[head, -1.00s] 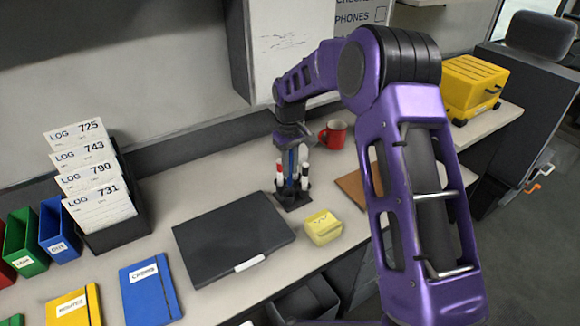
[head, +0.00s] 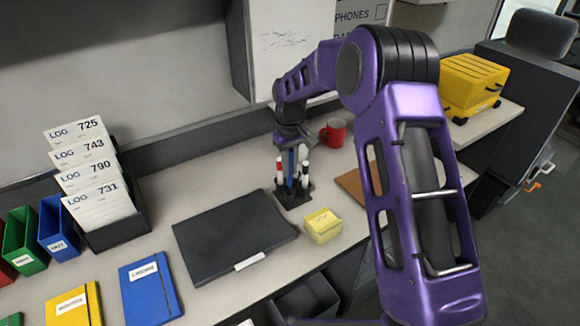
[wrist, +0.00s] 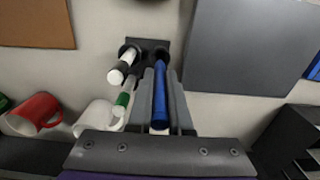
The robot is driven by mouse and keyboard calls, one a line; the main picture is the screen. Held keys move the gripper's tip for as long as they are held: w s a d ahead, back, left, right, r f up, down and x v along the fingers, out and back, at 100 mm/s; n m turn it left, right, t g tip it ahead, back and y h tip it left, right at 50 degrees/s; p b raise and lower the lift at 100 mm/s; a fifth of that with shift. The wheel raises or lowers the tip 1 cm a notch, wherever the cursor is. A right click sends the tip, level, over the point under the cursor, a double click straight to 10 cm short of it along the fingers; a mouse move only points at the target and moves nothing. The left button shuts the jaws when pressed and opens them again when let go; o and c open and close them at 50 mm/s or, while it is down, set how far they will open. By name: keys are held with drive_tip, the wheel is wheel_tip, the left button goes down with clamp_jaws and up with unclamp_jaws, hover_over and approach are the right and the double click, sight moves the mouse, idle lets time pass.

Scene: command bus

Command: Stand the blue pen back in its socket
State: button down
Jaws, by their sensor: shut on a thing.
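The blue pen (wrist: 161,95) is between the two fingers of my gripper (wrist: 160,72), which is shut on it. In the head view the blue pen (head: 291,164) is upright, with its lower end at the dark pen holder (head: 294,198). In the wrist view its far end meets a ring of the holder (wrist: 165,43); how deep it sits I cannot tell. My gripper (head: 296,148) is above the holder in the head view.
A red-capped pen (head: 280,172) and a black-capped pen (head: 305,172) stand in the holder close to my fingers. A green-marked pen (wrist: 123,98) is left in the wrist view. A red mug (head: 333,133), yellow block (head: 323,225) and dark folder (head: 233,236) lie around.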

sight(290, 184)
drive_tip(key=shift+f, duration=0.2)
drive_tip(key=shift+f+b, duration=0.5)
drive_tip(key=shift+f, duration=0.3)
drive_tip(key=shift+f, duration=0.15)
drive_tip(key=shift+f+b, duration=0.5)
drive_tip(key=shift+f, duration=0.15)
drive_tip(key=shift+f, duration=0.25)
drive_tip(key=shift+f+b, duration=0.45)
drive_tip(key=shift+f, duration=0.1)
drive_tip(key=c, duration=0.8)
unclamp_jaws()
drive_tip(key=shift+o, duration=0.2)
